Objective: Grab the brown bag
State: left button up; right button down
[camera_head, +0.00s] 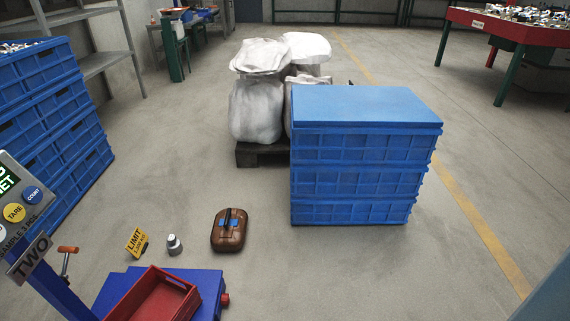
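The brown bag (229,237) lies on the concrete floor near the middle of the head view. It is a rounded brown case with a dark handle on top and small blue parts beside the handle. It stands clear of other objects, left of the stacked blue crates and behind the blue scale platform. Neither of my grippers shows in the head view, so nothing is seen touching the bag.
A blue scale platform (212,285) carries a red tray (190,292). A metal weight (174,244) and yellow LIMIT sign (137,242) stand left of the bag. Blue crates (352,182) rise at right; white sacks (256,108) sit behind. Floor around the bag's right is open.

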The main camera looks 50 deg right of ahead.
aim_at(228, 233)
jog(key=z, duration=0.95)
jog(key=u, duration=0.25)
jog(key=i+l+u, duration=0.2)
jog(key=u, duration=0.25)
jog(key=i+l+u, duration=0.3)
jog(key=u, duration=0.15)
jog(key=i+l, duration=0.15)
jog(key=l, duration=0.2)
jog(key=i+l+u, duration=0.1)
jog(key=l, duration=0.3)
jog(key=i+l, duration=0.25)
jog(key=i+l+u, duration=0.1)
jog(key=l, duration=0.4)
jog(key=i, duration=0.05)
